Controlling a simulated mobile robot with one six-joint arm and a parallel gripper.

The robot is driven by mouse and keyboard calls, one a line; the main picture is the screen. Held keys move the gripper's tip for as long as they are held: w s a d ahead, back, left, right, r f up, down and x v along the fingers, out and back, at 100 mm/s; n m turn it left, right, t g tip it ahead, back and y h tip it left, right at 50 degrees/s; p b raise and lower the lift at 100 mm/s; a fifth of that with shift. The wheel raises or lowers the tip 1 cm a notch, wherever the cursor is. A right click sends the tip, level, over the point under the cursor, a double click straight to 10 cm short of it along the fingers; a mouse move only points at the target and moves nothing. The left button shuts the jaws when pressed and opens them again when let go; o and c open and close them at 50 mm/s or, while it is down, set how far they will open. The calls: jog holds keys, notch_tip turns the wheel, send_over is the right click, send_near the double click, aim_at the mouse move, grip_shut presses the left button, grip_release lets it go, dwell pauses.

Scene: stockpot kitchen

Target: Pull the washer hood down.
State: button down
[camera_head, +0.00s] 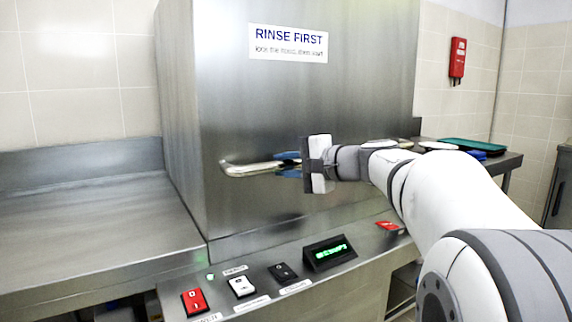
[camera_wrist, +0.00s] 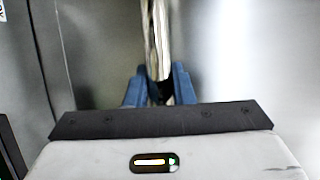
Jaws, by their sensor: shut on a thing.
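The washer hood (camera_head: 300,95) is a large stainless steel box with a "RINSE FIRST" label on its front. Its lower edge is down close to the counter panel in the head view. A pale metal bar handle (camera_head: 245,168) runs across the hood front. My gripper (camera_head: 288,163) has its blue fingers shut around the handle bar, at the part right of the handle's left end. In the wrist view the handle (camera_wrist: 156,40) runs away from between the blue fingers (camera_wrist: 160,85). The handle's right part is hidden behind my gripper in the head view.
A control panel below the hood has a red switch (camera_head: 194,301), a white switch (camera_head: 242,287), a black switch (camera_head: 283,273) and a green-lit display (camera_head: 330,252). A bare steel counter (camera_head: 90,240) lies left. A green tray (camera_head: 475,147) lies at right. A red box (camera_head: 458,60) hangs on the tiled wall.

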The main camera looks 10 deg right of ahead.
jog(key=shift+f, duration=0.45)
jog(key=c, duration=1.3)
grip_release()
jog(key=shift+r, duration=0.1)
jog(key=shift+o, duration=0.2)
jog(key=shift+r, duration=0.1)
jog(key=shift+s+d, duration=0.1)
jog(key=p+v, duration=0.1)
jog(key=v, duration=0.6)
jog(key=shift+s+p, duration=0.2)
jog(key=shift+p, duration=0.1)
jog(key=shift+d, duration=0.1)
